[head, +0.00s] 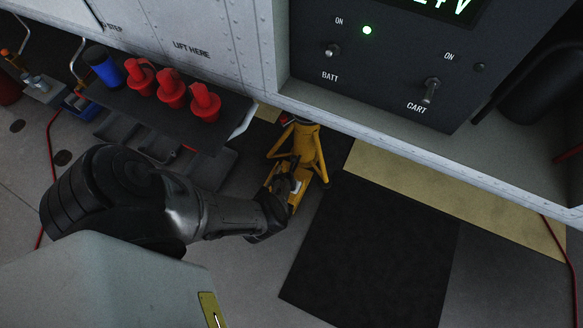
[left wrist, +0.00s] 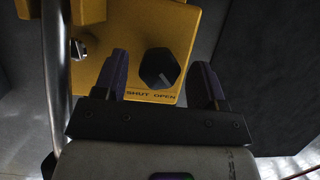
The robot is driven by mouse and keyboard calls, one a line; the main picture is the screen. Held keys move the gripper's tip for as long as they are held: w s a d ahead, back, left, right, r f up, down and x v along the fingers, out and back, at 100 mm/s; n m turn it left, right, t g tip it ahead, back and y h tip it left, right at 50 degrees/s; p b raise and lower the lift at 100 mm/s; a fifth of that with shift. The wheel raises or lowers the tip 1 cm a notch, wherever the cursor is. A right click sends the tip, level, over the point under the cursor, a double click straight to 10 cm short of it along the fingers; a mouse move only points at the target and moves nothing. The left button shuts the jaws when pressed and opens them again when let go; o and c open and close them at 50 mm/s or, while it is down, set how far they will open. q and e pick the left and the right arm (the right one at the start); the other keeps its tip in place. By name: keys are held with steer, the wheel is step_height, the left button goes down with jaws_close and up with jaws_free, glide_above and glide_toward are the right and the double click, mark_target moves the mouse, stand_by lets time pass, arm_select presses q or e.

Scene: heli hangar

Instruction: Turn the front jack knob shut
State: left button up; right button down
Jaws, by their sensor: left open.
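The front jack (head: 305,150) is yellow and stands on the floor below the white fuselage in the head view. In the left wrist view its yellow plate (left wrist: 185,30) carries a dark, faceted knob (left wrist: 158,68) above the printed words SHUT and OPEN. A light mark on the knob points down and right, toward OPEN. My left gripper (left wrist: 161,76) is open, with one finger on either side of the knob. Gaps show between the fingers and the knob, and I cannot tell the depth. My right gripper is out of view.
A dark cart (head: 165,115) with several red plugs and a blue cup stands left of the jack. A control panel (head: 400,70) with BATT and CART switches is above right. A black mat (head: 370,250) lies on the floor to the right.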

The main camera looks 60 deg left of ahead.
arm_select(q)
steer(key=shift+w+f, duration=0.1)
steer(key=shift+f, duration=0.05)
steer(key=c, duration=0.9)
